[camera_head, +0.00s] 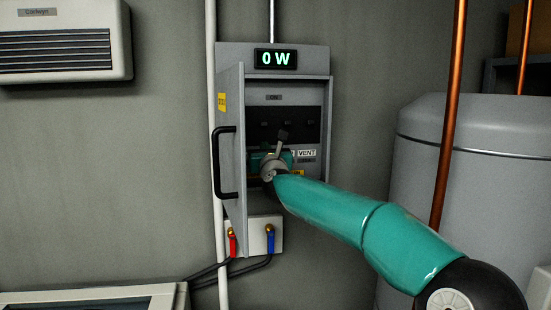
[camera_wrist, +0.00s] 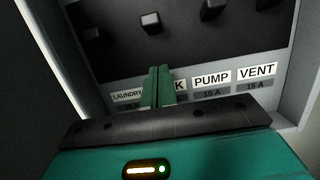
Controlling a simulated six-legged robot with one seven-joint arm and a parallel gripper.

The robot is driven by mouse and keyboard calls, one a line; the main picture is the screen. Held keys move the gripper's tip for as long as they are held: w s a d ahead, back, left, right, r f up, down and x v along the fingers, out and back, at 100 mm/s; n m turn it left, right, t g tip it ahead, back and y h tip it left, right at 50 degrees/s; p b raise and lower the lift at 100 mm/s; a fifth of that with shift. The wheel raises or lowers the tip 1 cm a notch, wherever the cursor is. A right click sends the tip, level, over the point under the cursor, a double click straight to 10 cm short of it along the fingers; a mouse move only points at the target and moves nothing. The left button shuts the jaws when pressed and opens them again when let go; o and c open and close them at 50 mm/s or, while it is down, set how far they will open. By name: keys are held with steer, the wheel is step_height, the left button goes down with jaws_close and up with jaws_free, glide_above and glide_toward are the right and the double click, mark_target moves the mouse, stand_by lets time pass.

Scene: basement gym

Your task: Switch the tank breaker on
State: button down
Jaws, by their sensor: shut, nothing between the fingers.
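The breaker cabinet (camera_head: 320,90) is on the wall with its grey door (camera_head: 230,110) open to the left. In the wrist view, a row of dark breaker levers sits above labels reading LAUNDRY, a partly hidden one ending in K, PUMP and VENT. The lever above the partly hidden label, apparently the tank breaker (camera_wrist: 150,22), is just beyond my fingertips. My gripper (camera_wrist: 158,72) is shut and empty, in front of the panel below that lever, its fingers covering part of the label. I cannot tell whether the fingertips touch the panel. The display (camera_head: 276,59) reads 0 W.
The open door with its black handle (camera_head: 225,162) stands close to the left of my gripper. Copper pipes (camera_head: 449,110) and a large grey tank (camera_head: 425,155) are at right.

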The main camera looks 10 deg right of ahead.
steer(key=r+v, duration=0.2)
steer(key=v, duration=0.8)
steer(key=shift+s+d+r, duration=0.2)
steer(key=shift+s, duration=0.15)
